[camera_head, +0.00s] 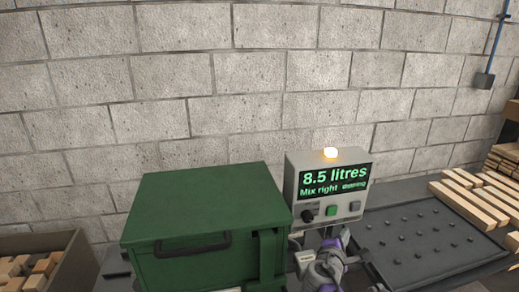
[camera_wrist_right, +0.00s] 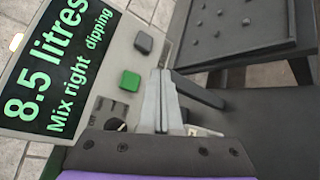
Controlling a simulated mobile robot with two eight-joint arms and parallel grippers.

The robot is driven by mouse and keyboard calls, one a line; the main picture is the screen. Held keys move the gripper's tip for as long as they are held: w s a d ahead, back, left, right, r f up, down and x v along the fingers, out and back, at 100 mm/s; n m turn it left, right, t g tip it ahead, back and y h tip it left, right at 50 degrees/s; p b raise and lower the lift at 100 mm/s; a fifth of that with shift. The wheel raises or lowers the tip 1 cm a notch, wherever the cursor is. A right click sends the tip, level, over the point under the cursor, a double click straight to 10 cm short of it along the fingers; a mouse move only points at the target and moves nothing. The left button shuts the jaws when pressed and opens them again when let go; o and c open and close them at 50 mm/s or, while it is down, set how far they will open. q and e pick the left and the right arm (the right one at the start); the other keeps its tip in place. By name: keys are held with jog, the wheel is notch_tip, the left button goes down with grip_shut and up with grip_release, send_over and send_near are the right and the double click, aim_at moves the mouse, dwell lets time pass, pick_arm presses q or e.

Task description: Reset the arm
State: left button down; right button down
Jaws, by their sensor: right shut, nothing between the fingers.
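My right gripper (camera_wrist_right: 161,76) is shut and empty in the right wrist view, its two pale fingers together in front of the control box (camera_wrist_right: 120,65). The fingertips lie beside the green button (camera_wrist_right: 130,81); I cannot tell whether they touch the box. In the head view my right arm, with purple joints, shows low in the picture, just below the control box (camera_head: 328,190). The box's screen (camera_head: 334,181) reads "8.5 litres" and "Mix right dipping". My left gripper is not in view.
A green lidded box (camera_head: 205,210) with a dark handle stands left of the control box. A dark studded table (camera_head: 425,235) lies to the right, with wooden slats (camera_head: 470,195) at its far side. A crate of wood blocks (camera_head: 75,262) is at lower left. A block wall stands behind.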

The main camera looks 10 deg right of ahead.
jog(key=s+a+f+m+g+y+p, duration=0.1)
jog(key=s+a+f+m+g+y, duration=0.1)
jog(key=s, duration=0.6)
jog(key=s+a+f+m+g+y, duration=0.2)
jog(key=s+a+f+m+y, duration=0.2)
jog(key=s+a+m, duration=0.3)
jog(key=s+a+f+m+g+y+p, duration=0.1)
jog(key=s+a+f+m, duration=0.4)
jog(key=s, duration=0.6)
jog(key=m+g+y, duration=0.1)
jog(key=m+y, duration=0.1)
jog(key=shift+s+f+y+p, duration=0.15)
jog(key=shift+f+y+p, duration=0.15)
jog(key=shift+y+p, duration=0.1)
dwell(4.8)
